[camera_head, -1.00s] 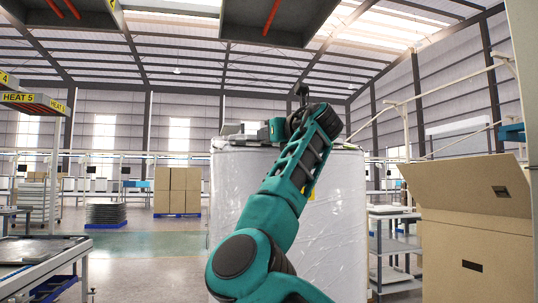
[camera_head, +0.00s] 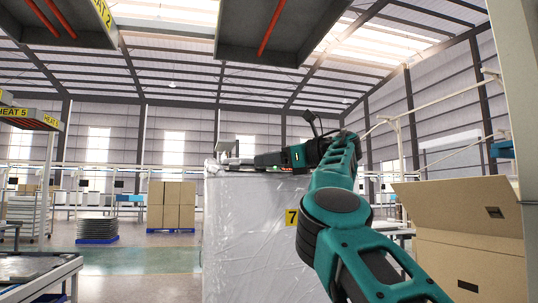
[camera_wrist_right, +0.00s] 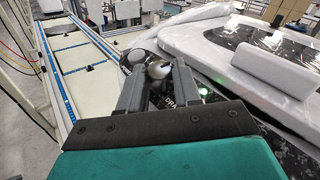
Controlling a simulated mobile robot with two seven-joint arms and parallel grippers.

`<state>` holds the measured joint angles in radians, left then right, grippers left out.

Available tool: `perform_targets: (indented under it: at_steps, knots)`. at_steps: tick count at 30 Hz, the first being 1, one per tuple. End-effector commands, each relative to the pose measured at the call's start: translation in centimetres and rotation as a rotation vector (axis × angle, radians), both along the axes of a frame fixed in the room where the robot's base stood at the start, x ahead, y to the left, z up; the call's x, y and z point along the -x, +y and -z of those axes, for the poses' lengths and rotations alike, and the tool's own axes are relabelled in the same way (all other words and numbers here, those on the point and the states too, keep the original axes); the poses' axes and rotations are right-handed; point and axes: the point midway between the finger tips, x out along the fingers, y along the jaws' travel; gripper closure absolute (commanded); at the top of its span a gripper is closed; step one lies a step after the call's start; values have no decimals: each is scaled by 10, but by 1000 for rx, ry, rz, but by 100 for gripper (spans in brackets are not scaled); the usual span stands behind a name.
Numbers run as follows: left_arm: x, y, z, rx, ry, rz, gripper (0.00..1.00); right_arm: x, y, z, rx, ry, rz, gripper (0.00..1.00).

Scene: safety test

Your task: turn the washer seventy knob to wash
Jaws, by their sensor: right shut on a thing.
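The washer (camera_head: 250,240) is a large white, plastic-wrapped unit with a yellow label reading 7 (camera_head: 291,217) in the head view; any further digits are hidden by my arm. My right gripper (camera_head: 262,159) reaches leftward over its top edge. The knob's pointer and exact setting cannot be made out. My left gripper is not in view.
The washer's white lid (camera_wrist_right: 270,50) rises right of the panel in the wrist view. An open cardboard box (camera_head: 465,245) stands to the right in the head view. Stacked cartons (camera_head: 171,205) are far behind at left. The floor left of the washer is clear.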

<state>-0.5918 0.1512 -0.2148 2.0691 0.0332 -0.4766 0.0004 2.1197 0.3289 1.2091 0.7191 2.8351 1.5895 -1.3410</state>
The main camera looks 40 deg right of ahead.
Motion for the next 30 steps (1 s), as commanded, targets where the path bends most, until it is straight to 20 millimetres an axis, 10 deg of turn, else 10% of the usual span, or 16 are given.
perform_targets:
  at_steps: [13,14,15,22,30]
  knots:
    - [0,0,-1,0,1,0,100,-1,0,3,5,9,-10,98]
    - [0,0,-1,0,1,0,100,-1,0,3,5,9,-10,66]
    - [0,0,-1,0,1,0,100,-1,0,3,5,9,-10,62]
    - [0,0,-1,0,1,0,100,-1,0,1,4,5,-9,42]
    - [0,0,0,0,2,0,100,2,-1,1,3,3,-7,42]
